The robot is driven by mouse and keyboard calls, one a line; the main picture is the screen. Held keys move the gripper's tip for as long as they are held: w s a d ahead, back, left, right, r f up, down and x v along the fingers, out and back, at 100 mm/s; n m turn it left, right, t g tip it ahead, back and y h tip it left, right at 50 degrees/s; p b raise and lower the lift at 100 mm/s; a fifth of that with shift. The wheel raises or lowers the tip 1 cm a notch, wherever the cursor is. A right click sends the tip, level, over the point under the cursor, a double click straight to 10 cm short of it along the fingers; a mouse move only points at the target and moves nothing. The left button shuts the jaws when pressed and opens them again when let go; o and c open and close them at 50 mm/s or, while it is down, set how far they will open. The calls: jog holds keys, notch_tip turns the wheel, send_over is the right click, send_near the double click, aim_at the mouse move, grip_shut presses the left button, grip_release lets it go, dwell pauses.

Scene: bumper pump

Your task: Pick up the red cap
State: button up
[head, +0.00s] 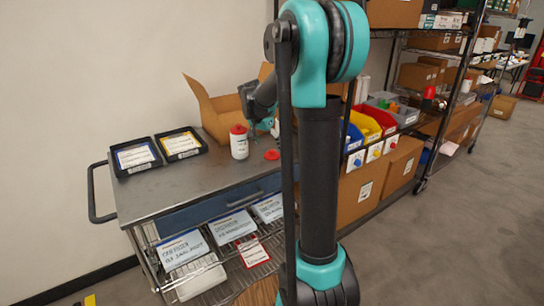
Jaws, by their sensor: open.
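A loose red cap (272,155) lies on the grey top of the cart (190,188), to the right of a white bottle (239,147). The bottle stands upright and has a red top of its own. My gripper (262,128) is above and behind the loose cap, close to the bottle's right side. It is small in the head view and partly covered by my own arm. The gripper is open, and no object shows between its fingers. The cap lies below it, apart from it.
Two black trays (135,158) with labels sit at the cart's left. An open cardboard box (212,108) stands behind the bottle. Shelving with yellow (366,126), red and blue bins is at the right. The cart's front left top is clear.

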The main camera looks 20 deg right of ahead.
aim_at(271, 151)
jog(key=x, duration=0.4)
jog(key=shift+w+d+f, duration=0.15)
jog(key=c, duration=0.9)
